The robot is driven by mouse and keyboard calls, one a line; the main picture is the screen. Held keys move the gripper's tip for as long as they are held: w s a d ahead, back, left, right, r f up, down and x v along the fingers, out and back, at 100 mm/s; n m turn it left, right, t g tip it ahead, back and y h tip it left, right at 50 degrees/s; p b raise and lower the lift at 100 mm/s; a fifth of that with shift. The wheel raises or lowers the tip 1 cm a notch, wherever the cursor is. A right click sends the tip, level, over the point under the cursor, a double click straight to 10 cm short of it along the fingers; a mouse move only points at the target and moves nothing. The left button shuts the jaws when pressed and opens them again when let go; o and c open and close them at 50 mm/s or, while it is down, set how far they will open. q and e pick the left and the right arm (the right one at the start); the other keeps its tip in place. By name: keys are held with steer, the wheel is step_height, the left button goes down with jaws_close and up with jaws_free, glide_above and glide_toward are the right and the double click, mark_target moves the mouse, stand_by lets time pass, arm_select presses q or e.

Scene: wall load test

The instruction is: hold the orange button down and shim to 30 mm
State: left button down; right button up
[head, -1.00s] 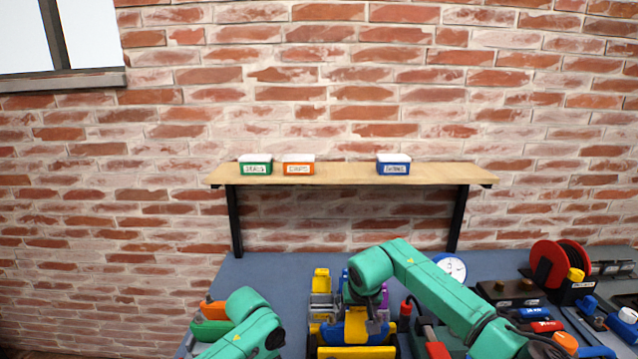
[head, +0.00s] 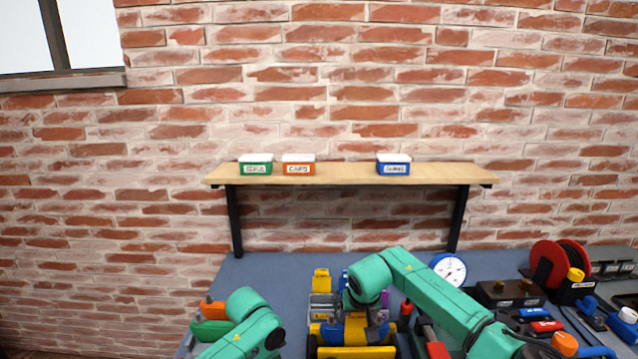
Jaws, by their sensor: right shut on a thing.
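My right arm reaches in from the right, and its gripper (head: 358,324) points down over the fixture at the bottom centre. It is shut on what looks like a yellow-orange block (head: 355,330); the wrist hides part of the grip. Yellow, blue, grey and purple parts stand around it, with a long yellow bar (head: 355,353) in front. A white dial gauge with a blue rim (head: 449,269) stands behind my right arm; its reading is too small to tell. My left arm shows at the lower left, but its fingers are out of sight. I cannot make out an orange button on the fixture.
A wall shelf (head: 320,174) holds a green bin (head: 256,168), an orange bin (head: 298,168) and a blue bin (head: 394,168). A red reel (head: 550,266), a dark box (head: 508,292) and several tools crowd the right of the bench.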

arm_select(q)
steer(key=shift+s+f, duration=0.15)
arm_select(e)
steer(key=shift+f, duration=0.7)
steer(key=o, duration=1.5)
steer(key=shift+r, duration=4.1)
arm_select(q)
steer(key=w+d+p+v, duration=0.1)
steer(key=p+v, duration=0.8)
steer(key=shift+d+r+p, duration=0.25)
steer(key=shift+d+p, duration=0.05)
steer(key=shift+p, duration=0.05)
arm_select(e)
step_height(320, 180, up, 10)
steer(key=shift+f, duration=0.2)
